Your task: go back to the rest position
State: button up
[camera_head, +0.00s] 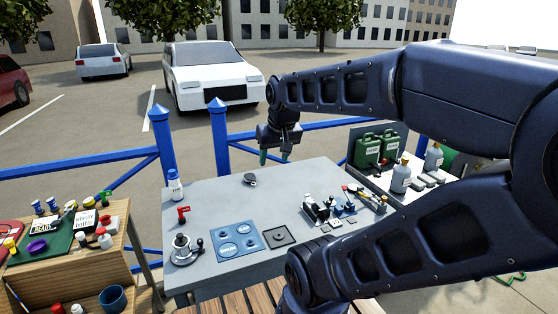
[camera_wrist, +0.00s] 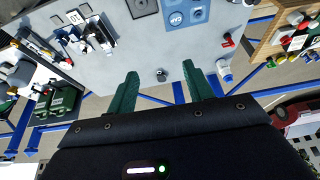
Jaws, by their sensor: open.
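My gripper (camera_head: 275,157) hangs above the far edge of the grey table (camera_head: 215,194) in the head view. Its two green fingers are apart with nothing between them. In the wrist view my gripper (camera_wrist: 160,85) shows the same wide gap, over the tabletop and its edge. A small dark round item (camera_head: 249,179) stands on the table near the far edge. It appears in the wrist view as a small round fitting (camera_wrist: 161,75) beyond the fingertips, apart from them. My arm reaches in from the right and hides part of the right side of the scene.
The table bears a winch-like part (camera_head: 183,249), a red item (camera_head: 183,212), a white bottle (camera_head: 175,186), blue plates (camera_head: 237,239) and a black device (camera_head: 318,208). Green canisters (camera_head: 367,150) stand at right. A wooden bench (camera_head: 88,262) is at left. Blue railings (camera_head: 219,140) run behind.

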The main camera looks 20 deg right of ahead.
jog(key=shift+s+d+f, duration=0.2)
jog(key=shift+s, duration=0.2)
jog(key=shift+s+d+f, duration=0.15)
jog(key=shift+s+f, duration=0.05)
jog(key=shift+s, duration=0.2)
